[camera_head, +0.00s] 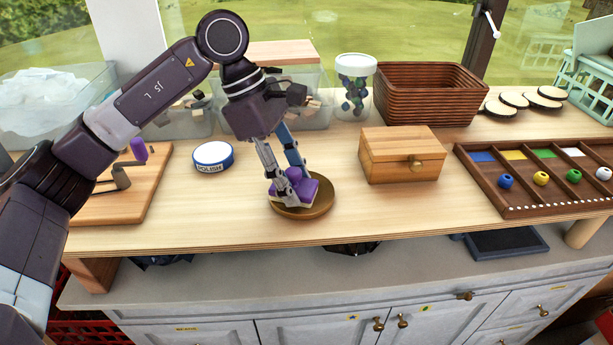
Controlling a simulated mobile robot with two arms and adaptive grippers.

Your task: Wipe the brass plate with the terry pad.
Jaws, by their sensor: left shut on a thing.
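The round brass plate (303,213) lies flat on the wooden bench top near its front edge. A purple terry pad (305,190) is on the plate and covers much of its middle and back; the front rim shows bare. My left gripper (290,186) points down over the plate and is shut on the pad. The pad looks to be touching the plate. Part of the pad is hidden by the fingers. My right gripper is not in view.
A polish tin (213,157) stands left of the plate, a wooden box (402,155) to its right. A sorting tray (540,180) with coloured beads is farther right. A wooden board (120,190) lies left. A jar (354,88), wicker basket (428,95) and clear bins stand behind.

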